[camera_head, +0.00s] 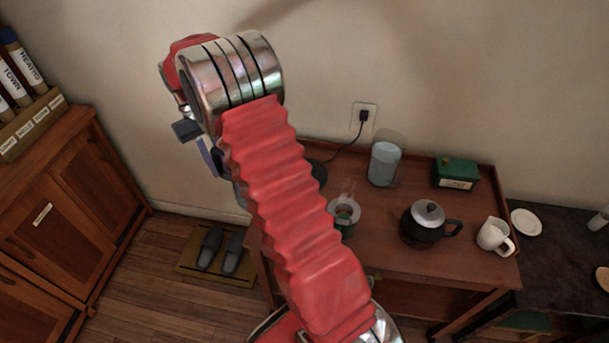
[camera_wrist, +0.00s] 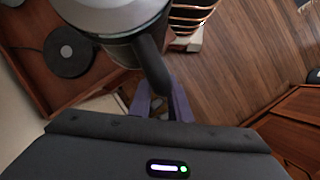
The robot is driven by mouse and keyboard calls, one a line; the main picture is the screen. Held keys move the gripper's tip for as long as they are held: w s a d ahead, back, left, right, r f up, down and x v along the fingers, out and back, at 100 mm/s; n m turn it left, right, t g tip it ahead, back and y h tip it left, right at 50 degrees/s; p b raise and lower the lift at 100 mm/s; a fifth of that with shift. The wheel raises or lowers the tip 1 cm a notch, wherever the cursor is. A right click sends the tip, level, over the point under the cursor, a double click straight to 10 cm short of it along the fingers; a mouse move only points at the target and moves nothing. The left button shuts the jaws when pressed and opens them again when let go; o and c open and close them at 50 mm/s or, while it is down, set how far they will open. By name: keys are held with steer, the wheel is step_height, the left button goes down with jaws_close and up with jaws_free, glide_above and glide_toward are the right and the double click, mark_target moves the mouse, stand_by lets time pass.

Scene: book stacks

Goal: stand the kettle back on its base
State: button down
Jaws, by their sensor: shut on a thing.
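The kettle (camera_wrist: 110,18) fills the top of the wrist view, with a silvery top and a dark handle (camera_wrist: 152,68). My gripper (camera_wrist: 161,105) has its purple fingers around the lower end of the handle and is shut on it. The round black base (camera_wrist: 70,52) sits on the wooden table, left of the kettle in the wrist view, and is empty. In the head view the base (camera_head: 319,173) shows only partly behind my red arm. There my gripper and the kettle are mostly hidden by the arm.
The table (camera_head: 390,259) holds a steaming cup (camera_head: 345,211), a clear jar (camera_head: 384,164), a green box (camera_head: 455,172), a black teapot (camera_head: 425,222) and a white mug (camera_head: 494,236). A cord runs to the wall outlet (camera_head: 364,115). A cabinet (camera_head: 65,220) stands left; slippers (camera_head: 221,250) lie on the floor.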

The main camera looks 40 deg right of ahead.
steer(key=s+d+m+t, duration=0.3)
steer(key=s+d+m, duration=0.2)
steer(key=d+m, duration=0.6)
steer(key=s+d+r+m+t, duration=0.1)
steer(key=s+d+m+t, duration=0.2)
steer(key=d+m, duration=0.8)
steer(key=s+d+m+t, duration=0.3)
steer(key=s+d+m, duration=0.4)
steer(key=d+m, duration=0.3)
steer(key=m, duration=0.2)
steer(key=shift+s+d+r+m+t, duration=0.2)
steer(key=shift+d+r+m+t, duration=0.1)
steer(key=shift+d+r, duration=0.1)
step_height(320, 180, down, 6)
steer(key=shift+f, duration=0.15)
